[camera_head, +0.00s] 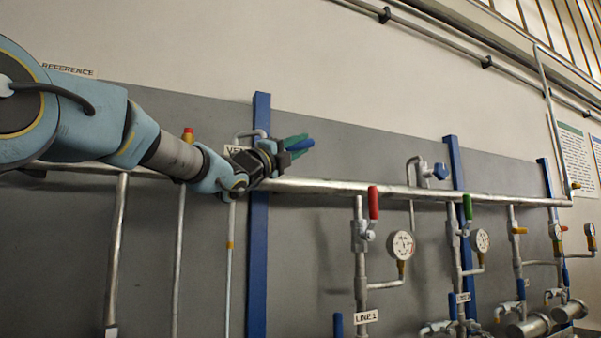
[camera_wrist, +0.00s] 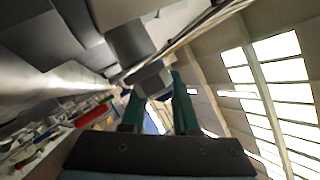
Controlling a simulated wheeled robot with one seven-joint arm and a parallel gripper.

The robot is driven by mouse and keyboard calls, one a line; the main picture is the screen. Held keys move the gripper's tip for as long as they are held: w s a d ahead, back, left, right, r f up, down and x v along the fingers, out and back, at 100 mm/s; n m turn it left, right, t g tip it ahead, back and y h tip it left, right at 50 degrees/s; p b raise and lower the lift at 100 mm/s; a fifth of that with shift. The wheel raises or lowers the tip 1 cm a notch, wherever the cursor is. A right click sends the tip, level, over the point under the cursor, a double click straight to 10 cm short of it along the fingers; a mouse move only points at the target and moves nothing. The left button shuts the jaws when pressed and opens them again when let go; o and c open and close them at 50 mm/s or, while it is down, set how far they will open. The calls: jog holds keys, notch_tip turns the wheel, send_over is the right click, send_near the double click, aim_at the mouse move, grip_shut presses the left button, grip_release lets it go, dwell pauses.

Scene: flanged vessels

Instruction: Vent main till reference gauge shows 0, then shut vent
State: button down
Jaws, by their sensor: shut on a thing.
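My gripper (camera_head: 293,147) is at the main pipe (camera_head: 330,187), in front of the partly covered sign reading "VE" (camera_head: 236,151). Its green fingers are shut on a blue vent handle (camera_head: 302,144). In the wrist view, the green fingers (camera_wrist: 156,84) close around a grey block-like part, and the handle is mostly hidden between them. The REFERENCE sign (camera_head: 68,70) is at the upper left. My arm covers the area below it, and no reference gauge shows there.
A red lever (camera_head: 373,203) and a green lever (camera_head: 467,207) stand on branches to the right, with round gauges (camera_head: 402,245) and (camera_head: 480,240) beside them. A blue post (camera_head: 258,265) stands below my gripper. The sign LINE 1 (camera_head: 366,317) hangs lower down.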

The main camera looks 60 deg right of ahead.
jog(key=shift+w+a+r+n+t+h+b, duration=0.15)
jog(key=shift+n+h+b, duration=0.2)
jog(key=shift+b, duration=0.55)
jog(key=shift+a+r+n+t+h+b, duration=0.2)
jog(key=shift+h+b, duration=0.25)
jog(key=shift+b, duration=0.45)
jog(key=shift+w+d+r+n+h+b, duration=0.1)
jog(key=shift+r+n+h+b, duration=0.15)
jog(key=shift+n+h+b, duration=0.25)
jog(key=c, duration=0.7)
grip_release()
jog(key=shift+r, duration=0.1)
jog(key=shift+o, duration=0.2)
jog(key=b+v, duration=0.5)
jog(key=v, duration=0.6)
jog(key=shift+r, duration=0.1)
jog(key=shift+c, duration=0.2)
